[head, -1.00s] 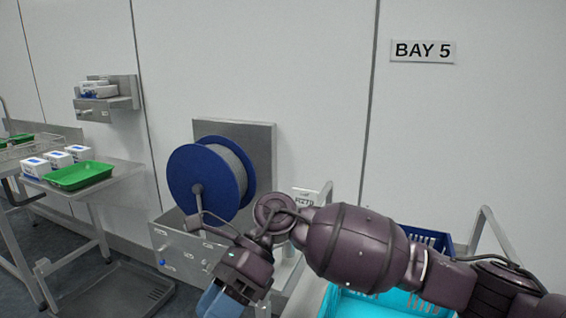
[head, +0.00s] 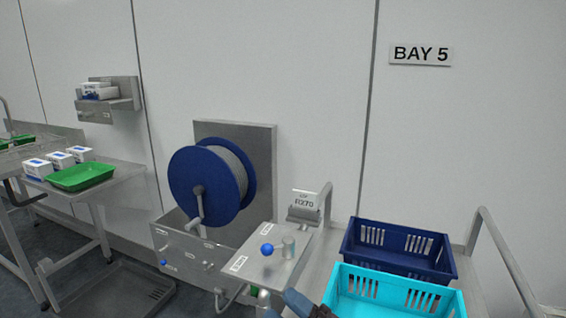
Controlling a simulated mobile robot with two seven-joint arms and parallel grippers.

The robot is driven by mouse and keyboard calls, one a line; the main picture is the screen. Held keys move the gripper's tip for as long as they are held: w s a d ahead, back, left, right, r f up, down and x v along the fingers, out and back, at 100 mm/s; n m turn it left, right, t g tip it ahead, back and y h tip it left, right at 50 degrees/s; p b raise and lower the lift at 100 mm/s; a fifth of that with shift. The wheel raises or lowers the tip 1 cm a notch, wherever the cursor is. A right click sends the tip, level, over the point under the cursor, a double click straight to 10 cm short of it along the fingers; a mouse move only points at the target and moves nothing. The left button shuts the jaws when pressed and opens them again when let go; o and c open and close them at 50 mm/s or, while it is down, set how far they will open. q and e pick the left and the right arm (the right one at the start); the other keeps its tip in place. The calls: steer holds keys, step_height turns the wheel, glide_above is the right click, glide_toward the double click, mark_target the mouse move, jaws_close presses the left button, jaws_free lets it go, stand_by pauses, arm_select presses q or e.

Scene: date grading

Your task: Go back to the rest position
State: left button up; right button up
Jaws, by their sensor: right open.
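Only the tip of my right gripper (head: 303,304) shows, at the bottom edge of the head view. Its grey-blue fingers are below the steel control box and just left of the cyan crate (head: 397,290). The gripper is open, and I see nothing held in it. The rest of it and its arm are cut off by the frame's lower edge. My left gripper is out of view.
A blue hose reel (head: 205,185) with a crank is on the wall. A steel box (head: 272,254) with a blue knob stands before it. A navy crate (head: 398,250) is behind the cyan one. A green tray (head: 80,178) and white boxes are at left.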

steer(key=s+d+f+m+t+h, duration=0.2)
steer(key=d+f+m+t+h, duration=0.1)
steer(key=d+f+m+h, duration=0.55)
steer(key=s+d+f+m+t+h, duration=0.3)
steer(key=d+f+m+h, duration=0.4)
steer(key=m, duration=0.2)
steer(key=s+d+f+m+g+h, duration=0.5)
steer(key=s+d+f, duration=0.6)
steer(key=s, duration=0.3)
steer(key=shift+s+d+m+g+p, duration=0.25)
steer(key=shift+s+m+g+p, duration=0.15)
steer(key=shift+m+g, duration=0.65)
